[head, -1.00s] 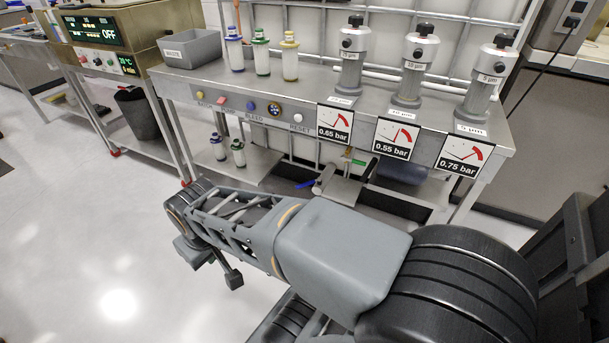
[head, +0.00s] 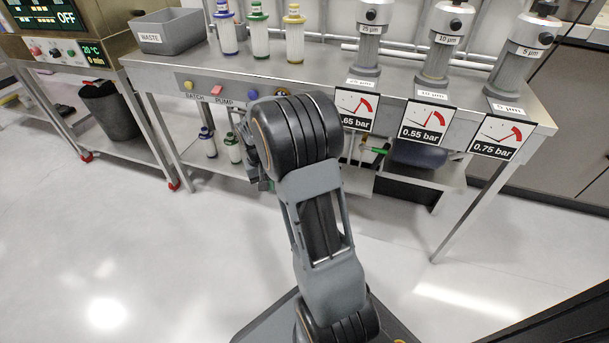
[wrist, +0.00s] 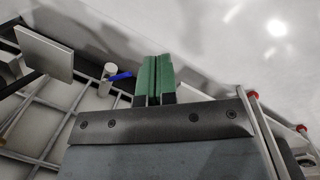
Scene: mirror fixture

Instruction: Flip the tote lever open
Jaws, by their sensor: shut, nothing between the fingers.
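In the wrist view a blue lever handle (wrist: 120,76) sticks out from a pale round stub (wrist: 108,71) in front of a tote's grey cage bars (wrist: 62,128). My gripper (wrist: 158,60) has green fingers that are shut and empty. In that picture they lie just right of the blue handle; I cannot tell whether they touch it. In the head view my arm hides the blue lever and most of my gripper. A green handle (head: 375,150) shows under the bench, right of my arm.
The steel bench (head: 310,76) bears filter housings, bottles and a grey waste bin (head: 167,37). Gauge signs (head: 424,121) hang at its front edge. A dark bucket (head: 109,112) stands at left. The floor in front is clear.

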